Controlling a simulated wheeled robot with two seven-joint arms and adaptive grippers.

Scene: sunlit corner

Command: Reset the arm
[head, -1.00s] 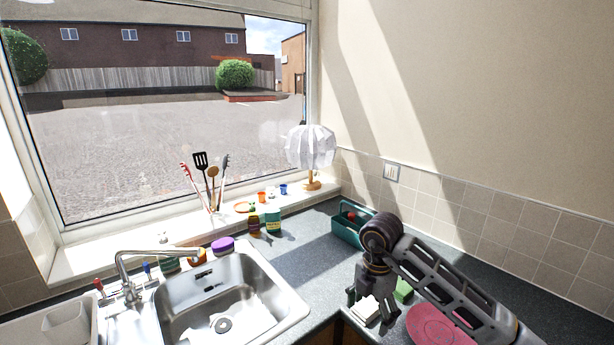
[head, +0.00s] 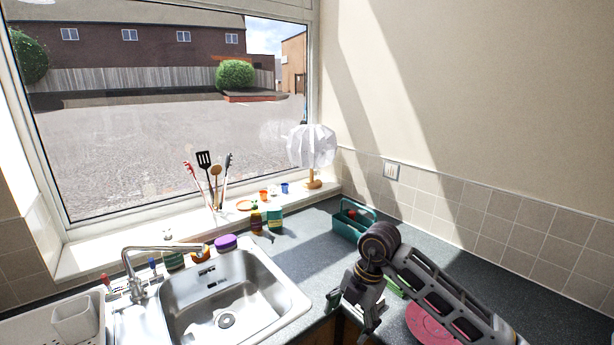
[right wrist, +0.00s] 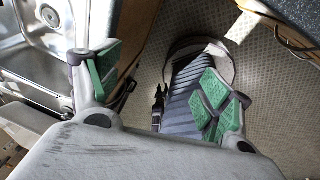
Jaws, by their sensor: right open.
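My right arm comes in from the lower right in the head view. My right gripper (head: 350,312) points down by the front edge of the worktop, just right of the sink. Its fingers are spread with nothing between them. In the right wrist view the two green-padded fingers (right wrist: 158,88) stand wide apart, with floor and part of my own body below. My left gripper is in neither view.
The steel sink (head: 225,312) lies to the left. A teal caddy (head: 345,228) stands behind the right arm. A pink-red plate (head: 424,326) and a green item (head: 397,291) are partly hidden by the arm. A lamp (head: 312,147) stands on the sill.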

